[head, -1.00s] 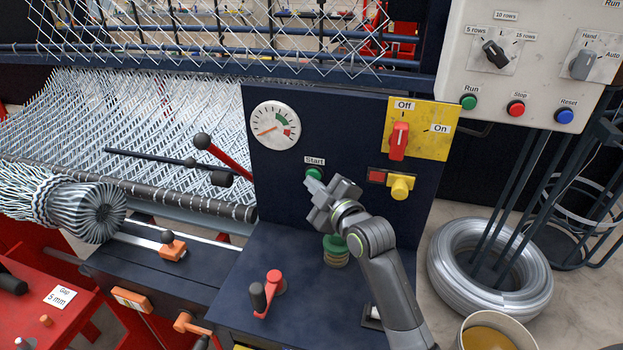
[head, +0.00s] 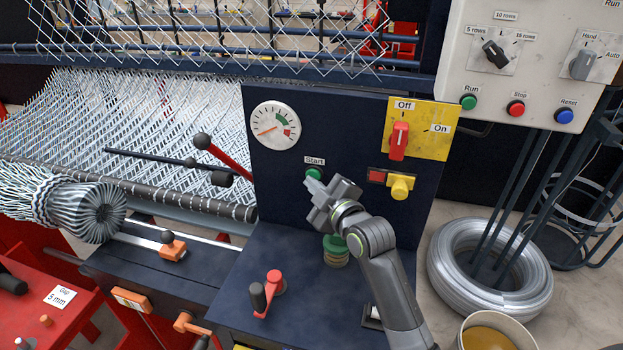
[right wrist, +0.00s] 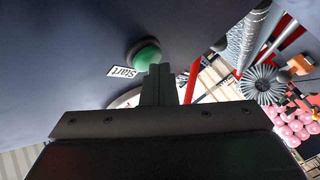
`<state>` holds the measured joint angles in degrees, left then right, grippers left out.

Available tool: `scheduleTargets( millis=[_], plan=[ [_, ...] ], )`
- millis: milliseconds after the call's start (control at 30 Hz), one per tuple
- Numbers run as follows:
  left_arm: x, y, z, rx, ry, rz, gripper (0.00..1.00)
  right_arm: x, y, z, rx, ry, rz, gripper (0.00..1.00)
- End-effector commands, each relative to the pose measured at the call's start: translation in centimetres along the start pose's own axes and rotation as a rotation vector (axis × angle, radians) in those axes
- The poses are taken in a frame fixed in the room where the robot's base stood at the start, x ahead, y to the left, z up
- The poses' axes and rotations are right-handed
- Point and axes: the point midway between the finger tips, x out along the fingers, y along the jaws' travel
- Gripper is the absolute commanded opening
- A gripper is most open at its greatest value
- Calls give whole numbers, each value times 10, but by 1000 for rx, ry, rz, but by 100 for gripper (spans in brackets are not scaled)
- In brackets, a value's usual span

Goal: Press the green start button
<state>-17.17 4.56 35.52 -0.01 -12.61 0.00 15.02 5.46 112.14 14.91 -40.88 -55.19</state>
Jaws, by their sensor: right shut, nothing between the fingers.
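The green start button (head: 314,174) sits on the dark blue upright panel, just under a white "Start" label (head: 314,161). In the right wrist view the closed fingers (right wrist: 159,72) point at the button. I cannot tell whether they touch it. My left gripper is not in view.
On the same panel are a round gauge (head: 276,125), a red Off/On switch (head: 399,141) on a yellow plate and a yellow knob (head: 401,187). A red lever (head: 228,158) stands left of the button. A control box (head: 535,60) hangs upper right.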

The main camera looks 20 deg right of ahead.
Motion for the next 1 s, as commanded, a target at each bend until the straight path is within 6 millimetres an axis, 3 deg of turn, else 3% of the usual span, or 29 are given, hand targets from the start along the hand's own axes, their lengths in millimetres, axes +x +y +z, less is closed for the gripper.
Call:
scheduleTargets(
  millis=[1000],
  plan=[
    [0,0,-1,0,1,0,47,7,6,5,-4,0,3,0]
  ],
)
